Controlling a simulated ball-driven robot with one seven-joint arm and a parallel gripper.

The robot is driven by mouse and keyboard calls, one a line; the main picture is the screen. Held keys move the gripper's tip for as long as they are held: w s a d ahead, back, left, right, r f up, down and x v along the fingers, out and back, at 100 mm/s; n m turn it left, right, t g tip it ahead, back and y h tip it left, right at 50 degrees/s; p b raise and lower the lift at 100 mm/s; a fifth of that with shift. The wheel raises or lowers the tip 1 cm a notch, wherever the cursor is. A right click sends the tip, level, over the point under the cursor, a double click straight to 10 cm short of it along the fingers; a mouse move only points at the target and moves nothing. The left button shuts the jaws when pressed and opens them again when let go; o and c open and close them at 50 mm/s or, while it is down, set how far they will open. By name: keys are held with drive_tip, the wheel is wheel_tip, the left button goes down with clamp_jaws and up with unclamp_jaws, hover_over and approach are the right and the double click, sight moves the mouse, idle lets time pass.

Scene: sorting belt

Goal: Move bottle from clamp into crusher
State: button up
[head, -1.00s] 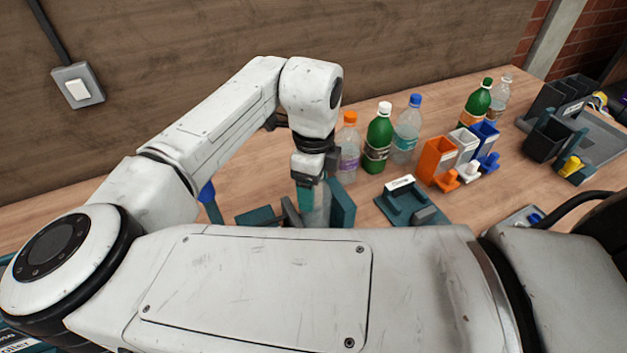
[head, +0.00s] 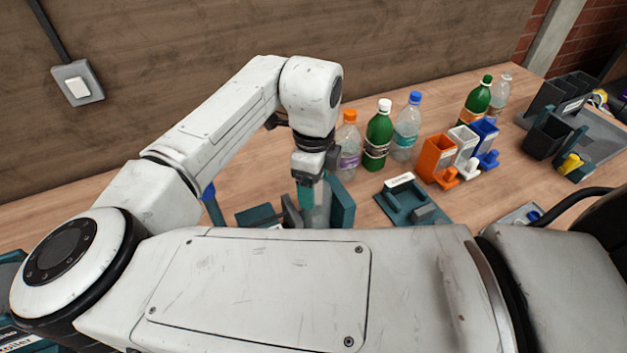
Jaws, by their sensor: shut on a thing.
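To the right, a teal fixture (head: 408,206) with a small white label, apparently the clamp, stands empty.
Behind stand bottles with orange (head: 348,150), white (head: 379,138) and blue (head: 407,130) caps, and two more (head: 476,103) farther right. Orange (head: 436,157), white and blue holders stand right of the clamp. Dark bins (head: 547,137) are at far right. A wall runs behind.

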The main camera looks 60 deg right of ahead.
drive_tip(key=shift+f+b, duration=0.35)
drive_tip(key=shift+f, duration=0.4)
drive_tip(key=o, duration=1.3)
wheel_tip(320, 180, up, 11)
drive_tip(key=shift+f+b, duration=0.1)
drive_tip(key=shift+b, duration=0.2)
